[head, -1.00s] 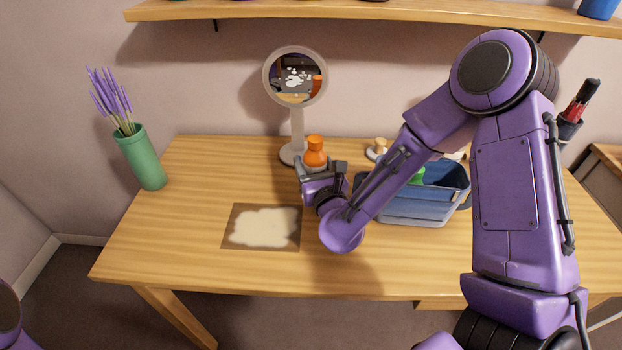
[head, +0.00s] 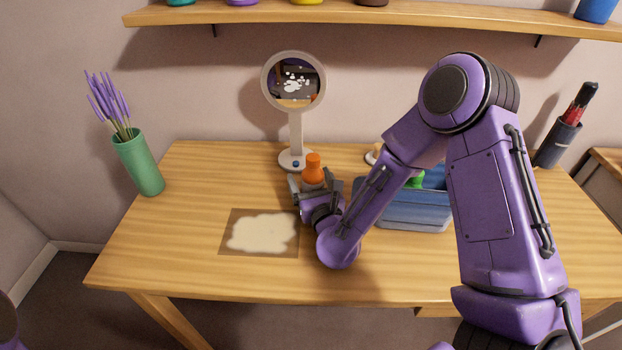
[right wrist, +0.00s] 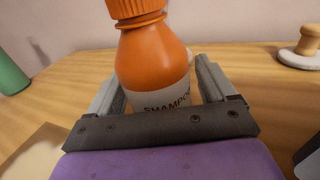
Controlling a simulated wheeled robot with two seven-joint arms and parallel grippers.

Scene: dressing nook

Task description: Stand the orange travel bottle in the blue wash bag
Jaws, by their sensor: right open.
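The orange travel bottle (head: 313,172), with a white label, is upright on the left side of the blue wash bag (head: 405,213), near the mirror's foot. My right gripper (head: 313,186) is open around the bottle's lower part. In the right wrist view the bottle (right wrist: 153,60) is between the two grey fingers (right wrist: 158,92), with a gap visible on the left side. Its base is hidden by the gripper, so I cannot tell whether it touches the table. The wash bag is partly hidden by my right arm; a green item (head: 415,180) is in it. My left gripper is out of view.
A round mirror (head: 294,125) stands just behind the bottle. A green vase (head: 138,165) stands at far left and a dark holder (head: 556,143) at far right.

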